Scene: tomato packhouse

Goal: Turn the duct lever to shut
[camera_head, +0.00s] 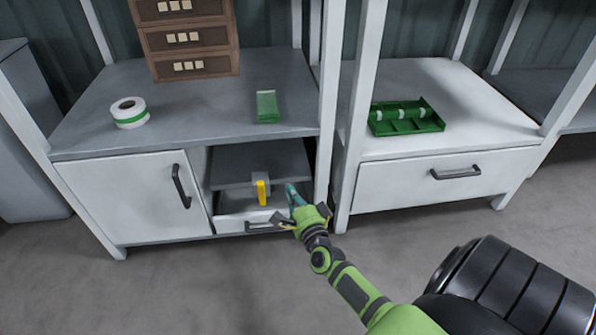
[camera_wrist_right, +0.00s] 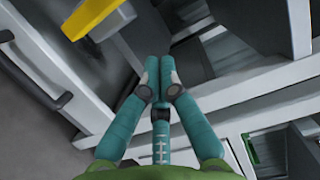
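The duct lever (camera_head: 262,192) is a yellow handle on a light grey block (camera_head: 260,176), in the open bay under the left bench. It points down in the head view. In the right wrist view the yellow lever (camera_wrist_right: 97,18) shows at the upper left, partly cut off by the frame edge. My right gripper (camera_head: 291,192) is just right of the lever, apart from it. Its teal fingers (camera_wrist_right: 159,72) lie together at the tips with nothing between them. My left gripper is not in view.
A white drawer with a dark handle (camera_head: 265,227) sits below the bay, and a cabinet door (camera_head: 135,195) is left of it. A white post (camera_head: 354,110) stands close right of my gripper. Tape (camera_head: 129,112), a green stack (camera_head: 267,106) and a green tray (camera_head: 407,127) are on the benches.

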